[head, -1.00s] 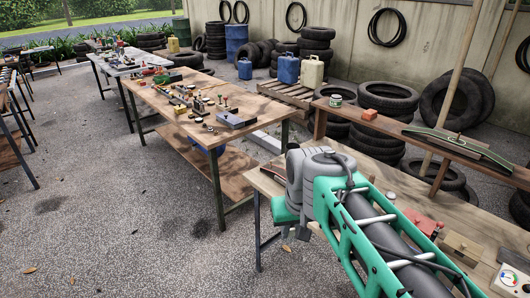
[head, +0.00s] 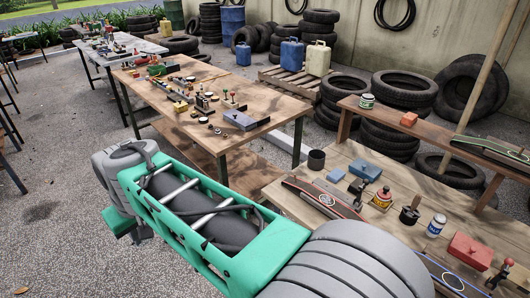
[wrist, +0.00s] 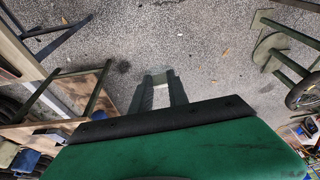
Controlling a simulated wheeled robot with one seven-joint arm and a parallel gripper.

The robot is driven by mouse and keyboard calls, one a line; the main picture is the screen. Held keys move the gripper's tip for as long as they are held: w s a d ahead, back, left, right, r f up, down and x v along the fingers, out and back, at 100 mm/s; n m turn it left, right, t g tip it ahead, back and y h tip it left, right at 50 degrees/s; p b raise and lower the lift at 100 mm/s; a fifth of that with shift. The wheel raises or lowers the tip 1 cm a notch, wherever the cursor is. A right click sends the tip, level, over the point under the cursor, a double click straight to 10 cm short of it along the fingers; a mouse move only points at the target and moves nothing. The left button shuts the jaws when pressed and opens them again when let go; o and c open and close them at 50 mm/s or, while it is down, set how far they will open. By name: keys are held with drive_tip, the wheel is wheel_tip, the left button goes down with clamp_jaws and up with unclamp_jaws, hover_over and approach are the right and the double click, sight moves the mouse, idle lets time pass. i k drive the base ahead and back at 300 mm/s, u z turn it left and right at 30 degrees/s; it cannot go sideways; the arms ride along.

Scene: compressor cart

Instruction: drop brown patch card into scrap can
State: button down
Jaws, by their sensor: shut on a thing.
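In the head view my green arm reaches to the left over the floor, and the gripper itself is hidden there. In the wrist view my gripper (wrist: 160,84) points down over the gravel floor, its two fingers close together. A small piece shows between the fingertips, most likely the brown patch card (wrist: 160,79); its colour is hard to tell. A dark open can (head: 316,160) stands upright at the back left corner of the near workbench, likely the scrap can. My gripper is well apart from it, and its inside is hidden.
The near workbench (head: 345,154) holds a red-edged curved piece (head: 322,197), a blue box (head: 365,170), a jar (head: 436,225) and a red box (head: 468,248). A second bench (head: 183,95) with several small parts stands behind. Open gravel (head: 50,160) lies at left.

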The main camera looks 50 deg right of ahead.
sight(318, 164)
drive_tip(key=z, duration=0.15)
drive_tip(key=i, duration=1.05)
drive_tip(key=z, duration=1.15)
drive_tip(key=i, duration=0.8)
drive_tip(key=z, duration=0.8)
